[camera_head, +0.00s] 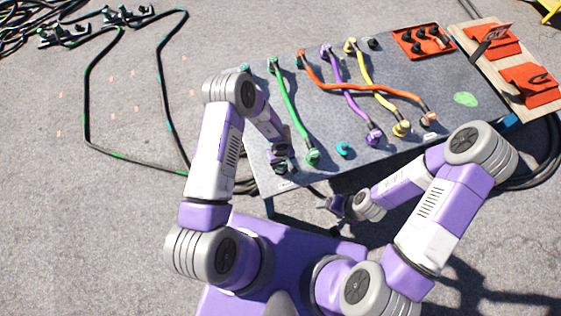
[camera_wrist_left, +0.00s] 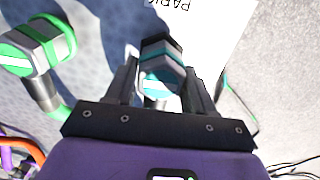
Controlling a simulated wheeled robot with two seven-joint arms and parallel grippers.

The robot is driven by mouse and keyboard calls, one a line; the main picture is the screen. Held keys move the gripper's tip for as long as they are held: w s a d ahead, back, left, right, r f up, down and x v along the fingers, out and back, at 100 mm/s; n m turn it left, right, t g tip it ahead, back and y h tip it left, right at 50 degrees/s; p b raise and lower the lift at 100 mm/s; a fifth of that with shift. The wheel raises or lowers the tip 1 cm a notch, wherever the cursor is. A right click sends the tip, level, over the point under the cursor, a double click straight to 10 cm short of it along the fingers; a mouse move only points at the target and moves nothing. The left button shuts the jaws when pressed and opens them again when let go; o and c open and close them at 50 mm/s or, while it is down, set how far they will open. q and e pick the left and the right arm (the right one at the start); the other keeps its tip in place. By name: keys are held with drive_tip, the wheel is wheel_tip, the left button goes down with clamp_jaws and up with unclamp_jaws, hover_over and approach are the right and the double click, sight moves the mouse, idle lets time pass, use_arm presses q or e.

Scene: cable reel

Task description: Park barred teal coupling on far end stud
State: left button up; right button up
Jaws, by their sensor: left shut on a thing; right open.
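The teal-banded coupling (camera_wrist_left: 162,72), grey with a dark end, is between the fingers of my left gripper (camera_wrist_left: 160,88) in the left wrist view. That gripper is shut on it. In the head view my left gripper (camera_head: 282,166) is at the near left corner of the grey board (camera_head: 222,122), and the coupling is mostly hidden there. A white label reading PARK (camera_wrist_left: 200,22) lies just beyond the coupling. I cannot tell whether the coupling sits on a stud. My right gripper (camera_head: 334,206) is open and empty off the board's near edge.
A green coupling (camera_wrist_left: 40,45) stands close left of my left gripper. Green (camera_head: 290,110), purple (camera_head: 350,97), yellow (camera_head: 377,95) and orange (camera_head: 365,87) cables run across the board. A teal fitting (camera_head: 345,149) is at the near edge. A red tray (camera_head: 422,40) is at the far right.

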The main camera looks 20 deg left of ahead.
use_arm(q)
drive_tip(key=shift+f, duration=0.1)
drive_tip(key=o, duration=1.2)
drive_tip(key=shift+o, duration=0.2)
wheel_tip(320, 180, up, 8)
drive_tip(key=p, duration=0.3)
drive_tip(key=shift+f, duration=0.2)
